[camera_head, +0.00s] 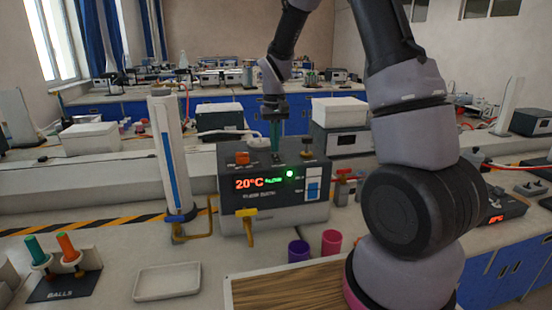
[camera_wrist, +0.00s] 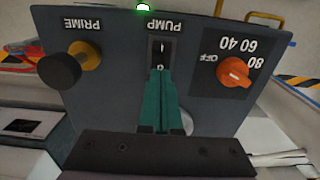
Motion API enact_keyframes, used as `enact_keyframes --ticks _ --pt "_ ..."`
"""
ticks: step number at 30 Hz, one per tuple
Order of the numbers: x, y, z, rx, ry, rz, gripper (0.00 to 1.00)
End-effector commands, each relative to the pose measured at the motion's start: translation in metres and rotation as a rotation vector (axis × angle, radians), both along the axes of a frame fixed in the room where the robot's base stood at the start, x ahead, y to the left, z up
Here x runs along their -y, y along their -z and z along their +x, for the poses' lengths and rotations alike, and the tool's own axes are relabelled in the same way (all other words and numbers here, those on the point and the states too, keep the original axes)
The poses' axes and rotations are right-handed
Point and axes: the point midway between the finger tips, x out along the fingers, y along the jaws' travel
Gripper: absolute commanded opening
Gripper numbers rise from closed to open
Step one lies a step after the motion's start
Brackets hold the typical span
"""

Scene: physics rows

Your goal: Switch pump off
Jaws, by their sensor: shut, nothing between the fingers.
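The pump unit (camera_head: 272,213) is a grey box on the bench with a red "20°C" display and a lit green lamp (camera_head: 289,174). In the wrist view its top panel (camera_wrist: 205,105) appears upside down. The black PUMP rocker switch (camera_wrist: 158,48) is in the middle, its near part hidden by my fingers. My gripper (camera_wrist: 161,72) is shut and empty, its teal fingertips at the switch; whether they touch it I cannot tell. In the head view my gripper (camera_head: 276,148) points down over the unit's top, between the orange knob and the black knob.
On the panel, the orange dial (camera_wrist: 236,72) and the black PRIME knob (camera_wrist: 60,70) flank the switch. A white column (camera_head: 168,150) stands left of the unit. Purple (camera_head: 298,251) and pink (camera_head: 331,243) cups stand in front. A white tray (camera_head: 167,282) lies front left.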

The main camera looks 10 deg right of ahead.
Motion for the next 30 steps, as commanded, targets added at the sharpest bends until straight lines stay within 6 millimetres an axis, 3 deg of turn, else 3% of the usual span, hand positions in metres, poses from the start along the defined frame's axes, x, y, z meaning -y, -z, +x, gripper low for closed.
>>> enact_keyframes --ticks 30 --pt "0.000 0.013 0.000 0.000 0.000 0.000 0.00"
